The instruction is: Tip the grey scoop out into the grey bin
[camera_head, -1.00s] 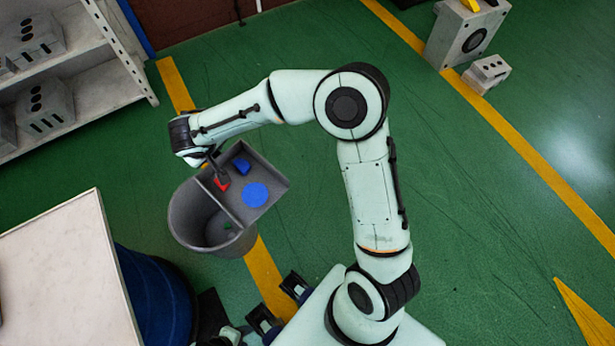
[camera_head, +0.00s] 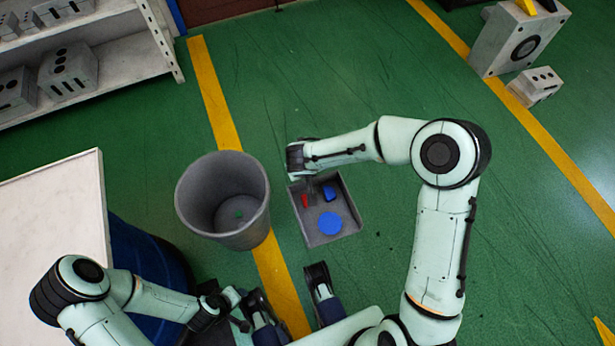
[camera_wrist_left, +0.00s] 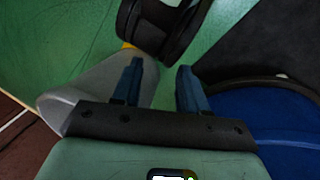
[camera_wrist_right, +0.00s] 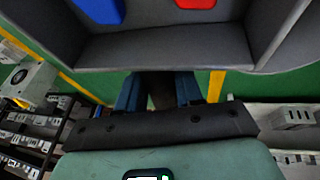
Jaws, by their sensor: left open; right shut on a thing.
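The grey scoop (camera_head: 346,228), a square open tray, is held by my right gripper (camera_wrist_right: 158,78), which is shut on it. In the head view it looks roughly level. It holds a blue disc (camera_head: 330,223), a blue piece (camera_head: 329,193) and a red piece (camera_head: 305,201). My left gripper (camera_wrist_left: 160,70) is open and empty, with the bin (camera_wrist_left: 70,98) close by.
A white-topped table (camera_head: 55,215) and a dark blue drum (camera_head: 160,268) are at the left. A shelf with grey boxes (camera_head: 67,70) stands at the back left. Grey blocks (camera_head: 518,38) stand at the back right. Green floor around the scoop is clear.

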